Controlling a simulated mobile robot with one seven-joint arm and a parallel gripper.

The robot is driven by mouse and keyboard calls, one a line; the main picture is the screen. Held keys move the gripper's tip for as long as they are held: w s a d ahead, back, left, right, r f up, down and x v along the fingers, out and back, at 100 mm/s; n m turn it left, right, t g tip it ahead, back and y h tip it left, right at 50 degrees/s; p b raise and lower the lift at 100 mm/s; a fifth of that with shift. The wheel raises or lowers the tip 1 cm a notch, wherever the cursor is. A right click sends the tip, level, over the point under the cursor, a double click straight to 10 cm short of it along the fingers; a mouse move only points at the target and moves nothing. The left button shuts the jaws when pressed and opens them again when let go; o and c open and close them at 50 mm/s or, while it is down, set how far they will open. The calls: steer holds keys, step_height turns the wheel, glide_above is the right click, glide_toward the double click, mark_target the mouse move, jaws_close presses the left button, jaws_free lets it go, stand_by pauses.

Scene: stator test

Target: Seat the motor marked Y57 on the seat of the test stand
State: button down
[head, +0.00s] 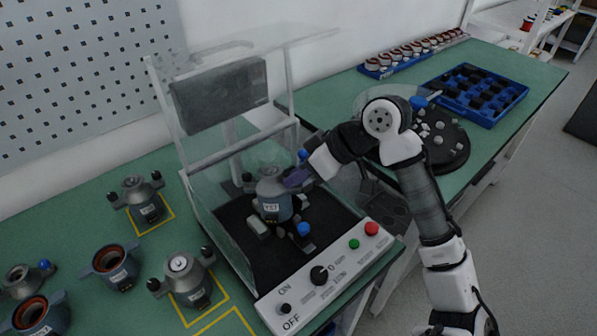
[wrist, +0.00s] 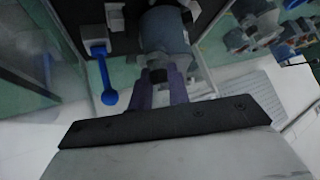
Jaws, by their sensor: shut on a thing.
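The motor (head: 270,205), grey with a blue-grey lower body and a white label that seems to read Y57, is upright inside the test stand (head: 238,262). My gripper (head: 296,178) reaches in from the right and is shut on the motor's near side. The wrist view shows the purple fingers (wrist: 162,88) against the motor (wrist: 163,32). The seat is hidden under the motor, and I cannot tell whether the motor touches it. Blue-tipped clamps (head: 303,229) stand close around it; one blue lever also shows in the wrist view (wrist: 106,85).
The stand has clear side panels, a dark screen (head: 220,94) and a front panel with a knob and buttons (head: 322,274). Several other motors (head: 188,279) stand on the green table at left. A black round tray (head: 447,145) and blue crate (head: 475,93) are at right.

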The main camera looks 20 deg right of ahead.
stand_by(0.3)
steer(key=shift+s+f+b, duration=0.1)
steer(key=shift+f+b, duration=0.5)
steer(key=c, duration=1.3)
jaws_free()
steer(key=shift+f, duration=0.15)
steer(key=shift+o, duration=0.2)
steer(key=b+v, duration=0.1)
steer(key=v, duration=1.2)
steer(key=shift+d+r, duration=0.25)
steer(key=shift+r, duration=0.15)
steer(key=shift+f, duration=0.1)
